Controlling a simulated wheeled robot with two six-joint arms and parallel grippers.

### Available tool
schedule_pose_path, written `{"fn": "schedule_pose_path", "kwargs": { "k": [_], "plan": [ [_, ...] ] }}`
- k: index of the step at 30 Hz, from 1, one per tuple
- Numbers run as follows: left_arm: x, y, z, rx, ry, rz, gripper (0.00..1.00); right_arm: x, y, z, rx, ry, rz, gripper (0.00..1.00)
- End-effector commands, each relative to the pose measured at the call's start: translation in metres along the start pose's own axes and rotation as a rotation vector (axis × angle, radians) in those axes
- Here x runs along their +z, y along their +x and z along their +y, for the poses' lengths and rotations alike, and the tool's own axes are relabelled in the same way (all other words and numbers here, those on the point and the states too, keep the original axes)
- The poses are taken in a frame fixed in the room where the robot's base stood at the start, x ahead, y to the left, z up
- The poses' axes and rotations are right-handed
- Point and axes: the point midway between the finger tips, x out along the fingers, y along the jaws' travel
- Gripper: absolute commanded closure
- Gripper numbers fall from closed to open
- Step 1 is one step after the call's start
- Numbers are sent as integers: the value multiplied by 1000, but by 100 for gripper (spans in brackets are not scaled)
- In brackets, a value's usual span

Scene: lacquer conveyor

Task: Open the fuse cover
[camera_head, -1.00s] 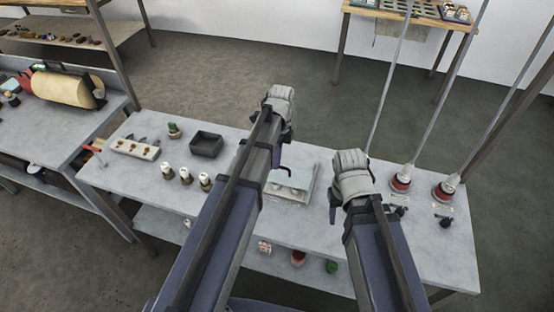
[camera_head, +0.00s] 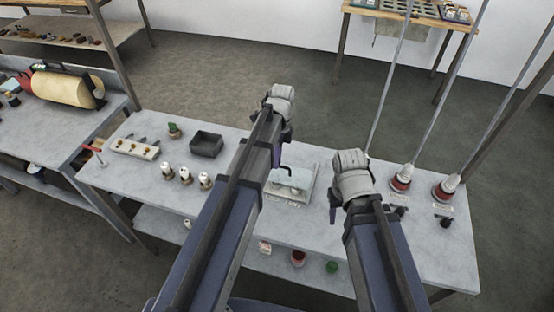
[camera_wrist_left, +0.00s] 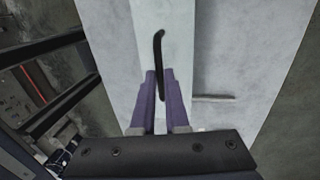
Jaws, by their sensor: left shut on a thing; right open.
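The fuse cover (camera_head: 296,178) is a clear, pale greenish pane over a small light box on the bench, right of my left forearm. In the left wrist view the cover (camera_wrist_left: 178,18) is a pale panel with a dark, bent handle (camera_wrist_left: 158,45). My left gripper (camera_head: 279,154) is over the cover's left side; in the left wrist view its purple fingers (camera_wrist_left: 160,76) are shut on the handle. My forearm hides part of the box, and the cover's exact tilt is hard to tell. My right gripper (camera_head: 334,208) is open and empty, right of the box.
A dark tray (camera_head: 206,144), several white-topped pieces (camera_head: 185,175) and a small plant (camera_head: 174,130) stand left of my left arm. Two red-based devices with tall rods (camera_head: 400,183) stand at the right. A second bench (camera_head: 60,125) adjoins at the left.

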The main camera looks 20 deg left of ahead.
Motion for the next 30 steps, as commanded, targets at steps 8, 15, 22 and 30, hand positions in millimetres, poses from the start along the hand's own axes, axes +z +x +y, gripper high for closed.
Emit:
{"fn": "schedule_pose_path", "kwargs": {
  "k": [8,15,22,30],
  "plan": [
    [0,-12,-60,-1,0,0,100,0,0,0,0,0,0,50],
    [0,-21,-104,-1,0,0,100,0,0,0,0,0,0,50],
    [0,-21,-104,-4,0,0,100,0,0,0,0,0,0,50],
    [0,-21,-103,-3,0,0,64,0,0,0,0,0,0,50]
  ]
}}
